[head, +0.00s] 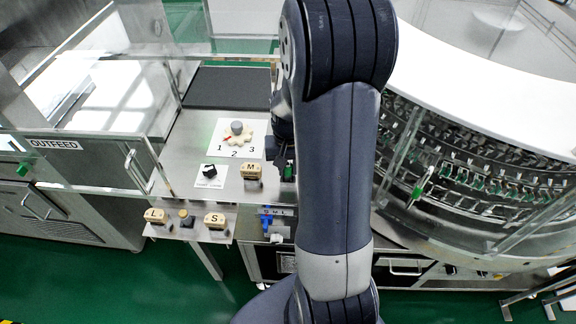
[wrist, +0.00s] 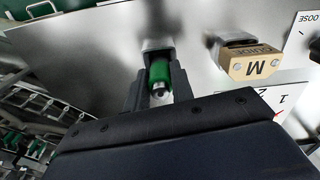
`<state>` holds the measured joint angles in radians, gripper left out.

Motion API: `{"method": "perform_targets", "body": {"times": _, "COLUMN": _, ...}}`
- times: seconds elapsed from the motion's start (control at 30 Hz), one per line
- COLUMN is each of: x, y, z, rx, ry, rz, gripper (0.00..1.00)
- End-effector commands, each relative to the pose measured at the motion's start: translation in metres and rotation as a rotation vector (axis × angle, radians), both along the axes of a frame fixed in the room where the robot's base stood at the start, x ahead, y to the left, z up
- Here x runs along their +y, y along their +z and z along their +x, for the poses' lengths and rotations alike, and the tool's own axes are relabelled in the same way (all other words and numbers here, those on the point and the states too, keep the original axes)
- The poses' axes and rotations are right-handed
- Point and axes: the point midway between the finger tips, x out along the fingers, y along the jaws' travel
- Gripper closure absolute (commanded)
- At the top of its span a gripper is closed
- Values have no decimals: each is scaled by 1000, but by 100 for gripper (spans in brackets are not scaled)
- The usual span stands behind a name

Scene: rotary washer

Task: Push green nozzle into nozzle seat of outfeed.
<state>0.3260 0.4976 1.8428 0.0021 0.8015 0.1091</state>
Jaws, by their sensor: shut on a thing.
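My gripper (wrist: 158,76) is shut on the green nozzle (wrist: 159,71), which sits between its two dark fingers in the wrist view. The nozzle has a green body with a metal tip toward the camera. A pale metal fitting (wrist: 157,45) lies just beyond it on the steel panel; whether they touch, I cannot tell. In the head view the green nozzle (head: 289,172) shows at the left edge of my arm, right of the M block.
The wooden M block (head: 251,171) stands close beside my gripper. A dial (head: 238,133) and black knob (head: 209,171) are on the panel. L (head: 155,216) and S (head: 214,221) blocks sit on a lower shelf. The round washer (head: 470,150) is at right.

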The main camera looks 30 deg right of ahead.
Motion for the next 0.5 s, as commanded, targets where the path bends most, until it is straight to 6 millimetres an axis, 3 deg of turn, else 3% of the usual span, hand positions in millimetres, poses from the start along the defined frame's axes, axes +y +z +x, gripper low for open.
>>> {"method": "perform_targets", "body": {"times": 0.5, "x": 0, "y": -8, "z": 0, "rx": -2, "ry": 0, "rz": -1, "gripper": 100}}
